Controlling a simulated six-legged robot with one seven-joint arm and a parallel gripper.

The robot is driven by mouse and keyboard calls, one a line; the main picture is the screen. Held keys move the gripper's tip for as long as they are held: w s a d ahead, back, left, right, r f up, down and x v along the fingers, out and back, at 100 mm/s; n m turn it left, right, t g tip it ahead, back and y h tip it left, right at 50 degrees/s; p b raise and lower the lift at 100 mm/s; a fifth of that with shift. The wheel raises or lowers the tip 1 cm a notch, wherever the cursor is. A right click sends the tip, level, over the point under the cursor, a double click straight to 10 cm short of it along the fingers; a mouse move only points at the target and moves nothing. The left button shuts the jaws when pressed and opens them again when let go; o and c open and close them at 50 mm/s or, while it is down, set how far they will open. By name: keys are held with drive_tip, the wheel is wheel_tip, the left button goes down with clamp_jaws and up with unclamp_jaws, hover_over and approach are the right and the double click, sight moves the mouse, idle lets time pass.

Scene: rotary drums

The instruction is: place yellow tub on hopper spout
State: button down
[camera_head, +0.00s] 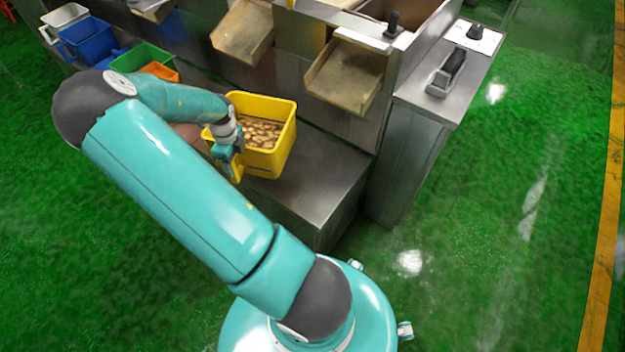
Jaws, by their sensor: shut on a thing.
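The yellow tub (283,148) stands upright on the low steel ledge, or just above it; I cannot tell which. Brown pieces fill part of it. My gripper (236,165) is at the tub's left front side, shut on the tub there; my own wrist hides part of the grip. Two spouts jut from the steel machine behind: a left spout (243,32) and a right spout (345,76). The tub is below and between them, nearer the left one. The task does not tell me which is the hopper spout.
The steel ledge (318,185) is bare right of the tub. Green (143,57), orange (160,71), blue (88,40) and white (64,16) tubs stand at upper left. A steel cabinet (415,130) with a black-handled device (447,72) bounds the right. Green floor (500,230) is open at right.

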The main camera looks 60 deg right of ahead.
sight(247, 156)
drive_tip(key=s+d+m, duration=0.1)
drive_tip(key=d+m, duration=0.1)
drive_tip(key=s+d+m, duration=0.1)
drive_tip(key=m, duration=0.1)
drive_tip(key=shift+s+d+f, duration=0.15)
drive_tip(key=shift+s+f, duration=0.15)
drive_tip(key=shift+s, duration=0.05)
drive_tip(key=s+d+f, duration=0.2)
drive_tip(key=s+f, duration=0.4)
drive_tip(key=s+d+f, duration=0.3)
drive_tip(key=s+f, duration=0.3)
drive_tip(key=f, duration=0.1)
drive_tip(key=shift+s+d, duration=0.25)
drive_tip(key=shift+s, duration=0.15)
drive_tip(key=shift+f, duration=0.1)
drive_tip(key=shift+c, duration=1.6)
unclamp_jaws()
drive_tip(key=shift+a+f, duration=0.1)
wheel_tip(247, 156, up, 12)
drive_tip(key=shift+r, duration=0.2)
